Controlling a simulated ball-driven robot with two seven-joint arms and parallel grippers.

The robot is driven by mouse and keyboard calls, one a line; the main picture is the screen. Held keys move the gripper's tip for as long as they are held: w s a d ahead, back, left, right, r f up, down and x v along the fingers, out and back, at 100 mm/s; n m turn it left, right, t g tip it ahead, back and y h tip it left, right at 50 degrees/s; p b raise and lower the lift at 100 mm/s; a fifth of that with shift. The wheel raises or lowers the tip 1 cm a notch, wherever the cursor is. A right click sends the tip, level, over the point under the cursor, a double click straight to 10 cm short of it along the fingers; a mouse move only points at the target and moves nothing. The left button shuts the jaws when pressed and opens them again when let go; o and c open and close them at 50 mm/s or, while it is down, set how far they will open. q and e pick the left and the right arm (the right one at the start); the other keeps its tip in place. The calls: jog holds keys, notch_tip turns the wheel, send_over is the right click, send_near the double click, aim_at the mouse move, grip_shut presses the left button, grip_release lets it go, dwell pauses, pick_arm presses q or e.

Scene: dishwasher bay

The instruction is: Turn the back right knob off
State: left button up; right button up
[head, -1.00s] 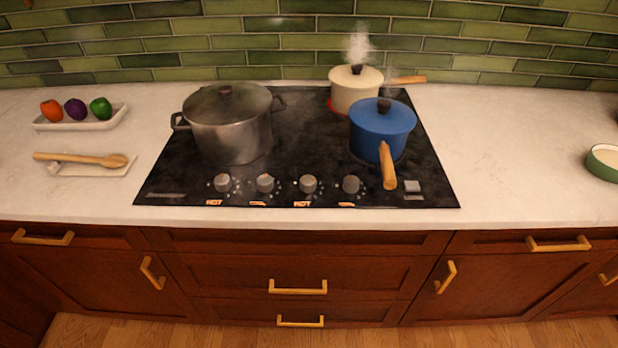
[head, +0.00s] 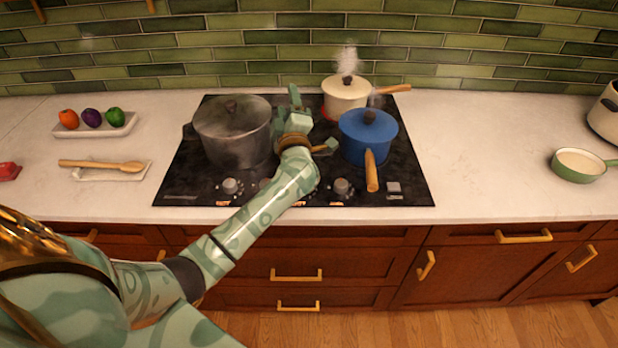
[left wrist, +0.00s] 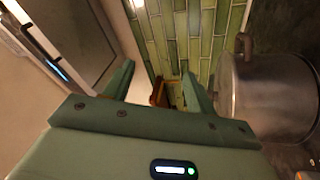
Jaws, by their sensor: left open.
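A row of grey knobs runs along the front of the black cooktop (head: 180,182). The leftmost knob (head: 230,186) and the rightmost knob (head: 342,187) show clearly; my forearm covers most of the middle ones. The cream pot (head: 345,96) steams on the back right burner, with a red glow (head: 326,115) at its base. My left gripper (head: 312,121) is open and empty above the cooktop, between the grey pot and the blue pot, behind the knob row. Its spread fingers also show in the left wrist view (left wrist: 160,88). My right gripper is out of view.
The large grey pot (head: 232,138) stands left of my gripper and also fills the right side of the left wrist view (left wrist: 268,95). The blue pot (head: 368,138) stands close on the right, its wooden handle (head: 372,172) pointing forward. The counter right of the cooktop is largely clear.

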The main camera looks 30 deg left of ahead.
pick_arm(q)
jog(key=a+f+n+g+h, duration=0.4)
jog(key=a+f+n+g, duration=0.1)
jog(key=n+g, duration=0.6)
jog(key=s+d+r+g+h, duration=0.15)
jog(key=d+g+h, duration=0.35)
jog(key=d+h, duration=0.55)
jog(key=shift+n+y, duration=0.3)
jog(key=shift+y, duration=0.15)
jog(key=f+b, duration=0.1)
jog(key=f, duration=0.4)
jog(key=f+b, duration=0.2)
jog(key=f, duration=0.3)
jog(key=s+f+b, duration=0.1)
jog(key=f+b, duration=0.1)
jog(key=f, duration=0.4)
jog(key=shift+d, duration=0.1)
jog(key=shift+c, duration=0.3)
jog(key=c, duration=0.9)
